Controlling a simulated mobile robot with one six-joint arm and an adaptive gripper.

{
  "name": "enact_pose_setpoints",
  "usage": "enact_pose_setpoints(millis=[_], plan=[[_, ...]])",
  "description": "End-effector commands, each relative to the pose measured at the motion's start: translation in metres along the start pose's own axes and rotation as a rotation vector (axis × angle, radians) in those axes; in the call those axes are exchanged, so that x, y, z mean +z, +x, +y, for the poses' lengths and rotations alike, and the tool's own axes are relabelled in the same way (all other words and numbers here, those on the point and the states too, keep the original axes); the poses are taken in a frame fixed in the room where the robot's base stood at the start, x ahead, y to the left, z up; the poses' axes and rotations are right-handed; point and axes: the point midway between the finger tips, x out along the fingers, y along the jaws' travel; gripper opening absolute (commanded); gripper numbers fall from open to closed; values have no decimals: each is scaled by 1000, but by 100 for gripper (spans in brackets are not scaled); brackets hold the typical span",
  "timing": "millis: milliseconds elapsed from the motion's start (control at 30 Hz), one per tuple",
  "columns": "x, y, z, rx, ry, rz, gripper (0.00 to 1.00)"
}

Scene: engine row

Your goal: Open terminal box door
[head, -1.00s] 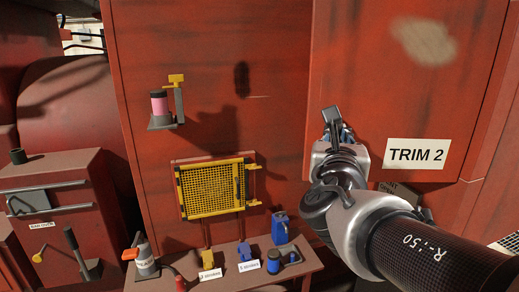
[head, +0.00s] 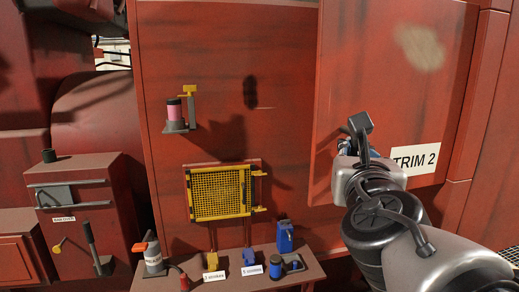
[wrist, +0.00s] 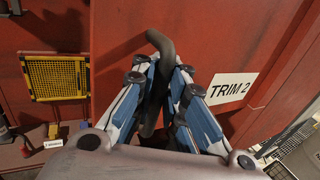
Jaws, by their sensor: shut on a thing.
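The red panel with the "TRIM 2" label, likely the terminal box door (head: 385,75), stands at the right in the head view. It also fills the middle of the wrist view (wrist: 230,40). A dark curved handle (wrist: 160,55) comes out from the panel. My gripper (head: 357,150) is at the panel's lower left part, left of the label (head: 414,158). In the wrist view my gripper (wrist: 160,95) has its two blue-and-white fingers on either side of the handle, shut on it.
A yellow mesh guard (head: 222,192) is on the wall left of the panel. Below it a ledge (head: 220,283) holds blue and yellow items. A pink-and-dark cylinder (head: 175,113) stands on a small shelf. A red cabinet (head: 80,215) with levers is at far left.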

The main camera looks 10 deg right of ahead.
Motion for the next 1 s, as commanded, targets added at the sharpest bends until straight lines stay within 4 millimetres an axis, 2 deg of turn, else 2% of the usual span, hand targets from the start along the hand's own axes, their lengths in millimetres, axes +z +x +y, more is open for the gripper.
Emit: enact_pose_setpoints(millis=[367, 400, 700, 1000], plan=[[1, -1, 0, 1, 4, -1, 0], [1, -1, 0, 1, 4, -1, 10], [0, -1, 0, 1, 2, 0, 30], [0, -1, 0, 0, 1, 0, 31]])
